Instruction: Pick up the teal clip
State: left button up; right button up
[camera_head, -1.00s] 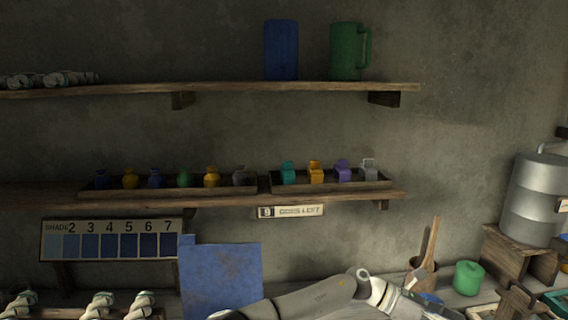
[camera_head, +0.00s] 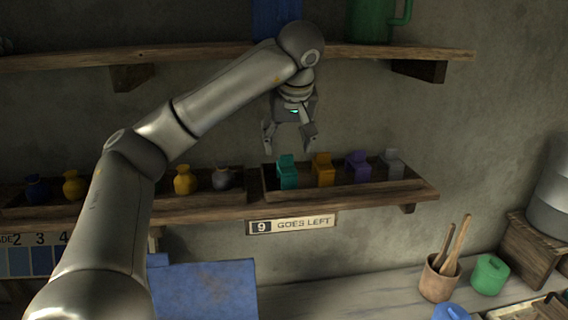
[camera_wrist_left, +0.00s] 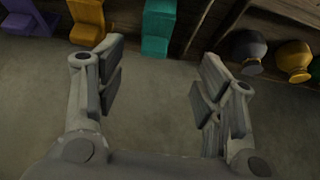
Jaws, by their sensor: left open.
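The teal clip (camera_head: 287,172) stands at the left end of a wooden tray (camera_head: 350,196) on the lower shelf. It also shows at the top of the left wrist view (camera_wrist_left: 158,27), between and beyond my fingertips. My left gripper (camera_head: 289,147) is open and empty, pointing down just above and near the teal clip, apart from it. In the left wrist view my left gripper (camera_wrist_left: 162,70) has its two fingers spread wide. My right gripper is not in view.
An orange clip (camera_head: 322,169), a purple clip (camera_head: 358,166) and a grey clip (camera_head: 392,164) stand right of the teal one. A grey jar (camera_head: 222,177) and a yellow jar (camera_head: 183,179) stand to its left. The upper shelf (camera_head: 210,54) runs behind my arm.

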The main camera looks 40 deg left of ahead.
aim_at(287, 159)
pick_arm(q)
jog(key=x, duration=0.4)
jog(key=shift+w+f, duration=0.1)
jog(key=shift+f, duration=0.2)
jog(key=shift+w+a+f+p, duration=0.3)
jog(key=shift+a+f+p, duration=0.05)
jog(key=shift+a+f, duration=0.05)
jog(key=p+x, duration=0.1)
jog(key=x, duration=0.1)
jog(key=p+x, duration=0.1)
jog(key=x, duration=0.1)
jog(key=shift+w+r, duration=0.1)
jog(key=shift+w, duration=0.15)
jog(key=shift+a, duration=0.1)
jog(key=c, duration=1.1)
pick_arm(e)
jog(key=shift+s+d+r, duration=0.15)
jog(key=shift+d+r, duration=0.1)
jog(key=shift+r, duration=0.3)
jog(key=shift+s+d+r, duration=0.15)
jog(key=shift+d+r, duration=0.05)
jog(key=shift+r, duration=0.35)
